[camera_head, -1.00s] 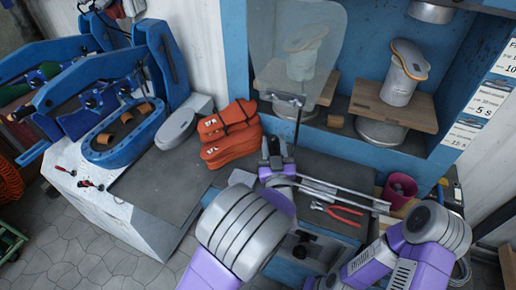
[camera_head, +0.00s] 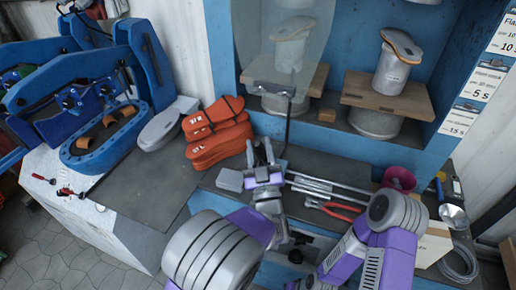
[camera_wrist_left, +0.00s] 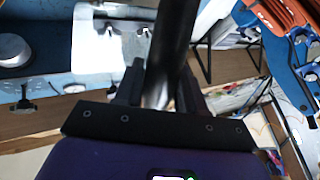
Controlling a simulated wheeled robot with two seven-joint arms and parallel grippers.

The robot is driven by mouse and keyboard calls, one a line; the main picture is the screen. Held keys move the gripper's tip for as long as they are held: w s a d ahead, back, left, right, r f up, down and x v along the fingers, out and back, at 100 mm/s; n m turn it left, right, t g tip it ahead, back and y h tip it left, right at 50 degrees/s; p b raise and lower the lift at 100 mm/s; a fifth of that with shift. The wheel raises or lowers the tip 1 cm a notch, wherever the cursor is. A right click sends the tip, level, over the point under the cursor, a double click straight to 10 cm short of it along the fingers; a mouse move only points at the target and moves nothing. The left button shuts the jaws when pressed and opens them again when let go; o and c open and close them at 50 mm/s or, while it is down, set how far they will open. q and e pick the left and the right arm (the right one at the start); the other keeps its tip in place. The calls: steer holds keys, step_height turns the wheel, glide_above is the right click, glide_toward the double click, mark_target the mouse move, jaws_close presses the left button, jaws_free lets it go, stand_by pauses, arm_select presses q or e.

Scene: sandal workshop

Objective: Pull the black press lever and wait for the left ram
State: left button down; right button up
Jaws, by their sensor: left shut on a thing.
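The black press lever (camera_head: 287,122) shows as a thin dark rod in front of the press. It also shows in the left wrist view (camera_wrist_left: 173,40), running between the fingers. My left gripper (camera_head: 262,152) is at the lever's lower end, and in the left wrist view its dark fingers (camera_wrist_left: 158,88) are shut on the lever. The left last (camera_head: 292,48) stands on a wooden board behind a clear guard (camera_head: 262,45). The left ram's position cannot be made out.
Orange-red sandals (camera_head: 216,135) are stacked left of my left gripper. Red pliers (camera_head: 338,210) and metal rods (camera_head: 330,187) lie on the bench, near a magenta cup (camera_head: 399,180). The right last (camera_head: 393,65) stands on its board (camera_head: 385,97). A blue machine (camera_head: 105,138) is at left.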

arm_select(q)
steer(key=shift+f, duration=0.2)
steer(key=c, duration=0.8)
jaws_free()
steer(key=shift+r, duration=0.1)
steer(key=shift+s, duration=0.1)
steer(key=v, duration=0.7)
steer(key=shift+s, duration=0.25)
